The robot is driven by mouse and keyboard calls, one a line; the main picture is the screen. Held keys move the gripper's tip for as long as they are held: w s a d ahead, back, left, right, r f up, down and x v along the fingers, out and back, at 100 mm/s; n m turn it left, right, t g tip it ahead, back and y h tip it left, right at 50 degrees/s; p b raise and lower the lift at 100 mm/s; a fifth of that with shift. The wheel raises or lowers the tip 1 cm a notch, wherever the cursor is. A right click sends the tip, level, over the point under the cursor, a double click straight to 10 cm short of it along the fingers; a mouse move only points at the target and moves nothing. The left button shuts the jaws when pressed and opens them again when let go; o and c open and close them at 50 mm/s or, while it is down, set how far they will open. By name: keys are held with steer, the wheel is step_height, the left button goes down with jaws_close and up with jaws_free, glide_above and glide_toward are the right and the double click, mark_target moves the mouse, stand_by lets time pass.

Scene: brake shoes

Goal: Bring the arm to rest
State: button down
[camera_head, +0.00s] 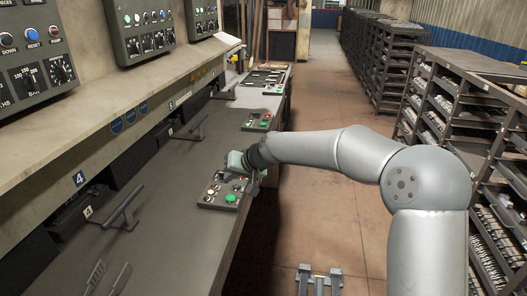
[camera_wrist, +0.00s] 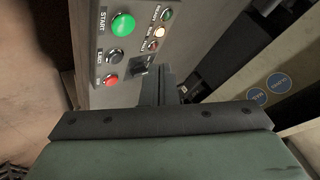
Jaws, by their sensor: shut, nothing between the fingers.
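My arm reaches from the lower right of the head view to the edge of the long grey bench. My gripper (camera_head: 238,170) is beside the near button panel (camera_head: 222,193), and its fingers are hard to make out there. In the wrist view my gripper (camera_wrist: 157,78) shows its fingers shut together with nothing between them. The fingertips are close to a dark switch (camera_wrist: 140,66) on the panel; I cannot tell whether they touch it. The panel's green start button (camera_wrist: 122,25) and a red button (camera_wrist: 110,80) are in view.
The grey bench (camera_head: 165,190) runs along the left, with handles (camera_head: 122,208) on it. Control boxes (camera_head: 140,25) are mounted above. Metal racks (camera_head: 385,60) with parts line the right. The aisle floor (camera_head: 325,110) between is mostly clear.

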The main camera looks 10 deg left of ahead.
steer(key=s+d+f+m+g+h, duration=0.1)
steer(key=s+d+h, duration=0.2)
steer(key=s+d, duration=0.75)
steer(key=s+d+f+h, duration=0.1)
steer(key=s+d+h, duration=0.3)
steer(key=s+d, duration=0.7)
steer(key=s+d+f+m+g+h, duration=0.1)
steer(key=s+d+f+m+g, duration=0.1)
steer(key=s+d, duration=1.1)
steer(key=shift+s+d+m, duration=0.25)
steer(key=shift+d+m, duration=0.15)
steer(key=shift+d, duration=0.2)
stand_by(3.9)
